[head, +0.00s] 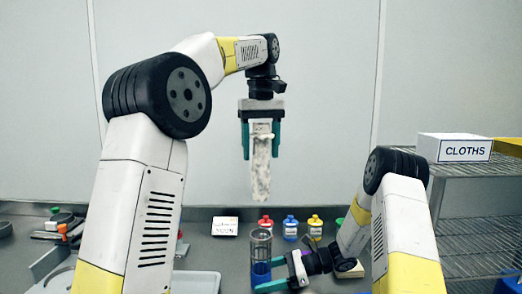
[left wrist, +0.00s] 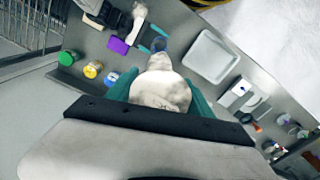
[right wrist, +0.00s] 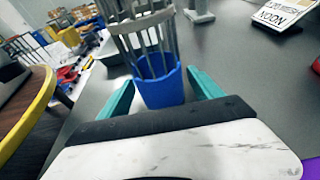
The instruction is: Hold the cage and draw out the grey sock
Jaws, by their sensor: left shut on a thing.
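The grey sock (head: 260,165), pale and mottled, hangs straight down from my left gripper (head: 262,135), high above the counter. My left gripper is shut on its upper end; the sock also fills the space between the fingers in the left wrist view (left wrist: 160,88). The cage (head: 261,245), grey bars on a blue cup-like base (right wrist: 160,88), stands upright on the counter, below the sock and apart from it. My right gripper (right wrist: 160,82) has one finger on each side of the blue base. Whether both fingers press on it is unclear.
Small red, blue and yellow containers (head: 290,228) stand behind the cage, near a white lettered card (head: 225,227). A white tray (left wrist: 211,57) lies on the counter. A wire shelf (head: 470,170) with a CLOTHS box (head: 455,148) is at the right.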

